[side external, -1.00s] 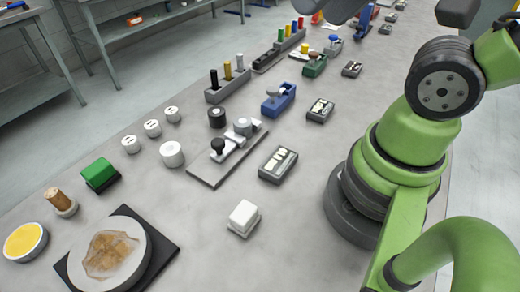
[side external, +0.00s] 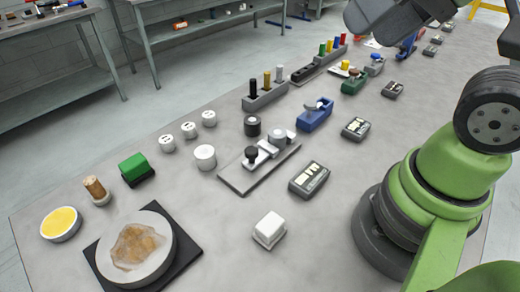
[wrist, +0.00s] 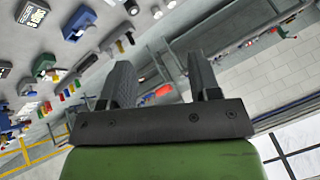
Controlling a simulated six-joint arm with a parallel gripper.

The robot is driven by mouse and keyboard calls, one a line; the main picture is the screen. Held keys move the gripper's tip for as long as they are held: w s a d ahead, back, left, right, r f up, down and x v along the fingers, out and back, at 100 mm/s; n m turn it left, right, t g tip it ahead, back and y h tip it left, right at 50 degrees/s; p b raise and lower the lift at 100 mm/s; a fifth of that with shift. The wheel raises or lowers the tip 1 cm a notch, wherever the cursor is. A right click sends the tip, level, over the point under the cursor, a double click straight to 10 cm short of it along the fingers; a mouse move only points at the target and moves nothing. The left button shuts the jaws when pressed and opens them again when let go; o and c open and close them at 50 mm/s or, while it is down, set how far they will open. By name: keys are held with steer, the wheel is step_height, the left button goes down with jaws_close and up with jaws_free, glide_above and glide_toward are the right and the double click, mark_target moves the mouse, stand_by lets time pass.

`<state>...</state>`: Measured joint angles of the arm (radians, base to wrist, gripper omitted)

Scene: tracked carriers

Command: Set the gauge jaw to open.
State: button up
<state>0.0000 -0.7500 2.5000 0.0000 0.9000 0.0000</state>
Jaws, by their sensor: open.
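A flat grey plate (side external: 236,182), which looks like the gauge, lies mid-table in the side view. It carries a black knob (side external: 251,154) towards its near end, a pale metal block (side external: 268,148) and a round metal piece (side external: 278,138). I cannot tell how wide the jaw gap is. My gripper (wrist: 160,65) shows in the wrist view with its two dark fingers apart and nothing between them. It is away from the gauge. The fingertips do not show clearly in the side view.
A white box (side external: 269,229), a dark tray (side external: 310,180), a black cylinder (side external: 252,126) and a white cylinder (side external: 205,156) stand around the gauge. A blue dispenser (side external: 314,117) is behind it. A round dish (side external: 160,262) stands near left. Bare table lies between.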

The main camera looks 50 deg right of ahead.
stand_by(0.4)
steer(key=m+g+h, duration=0.2)
steer(key=m+g, duration=0.3)
steer(key=g, duration=0.2)
glide_above(251, 150)
step_height(251, 150, down, 17)
step_height(251, 150, down, 10)
steer(key=shift+f, duration=0.1)
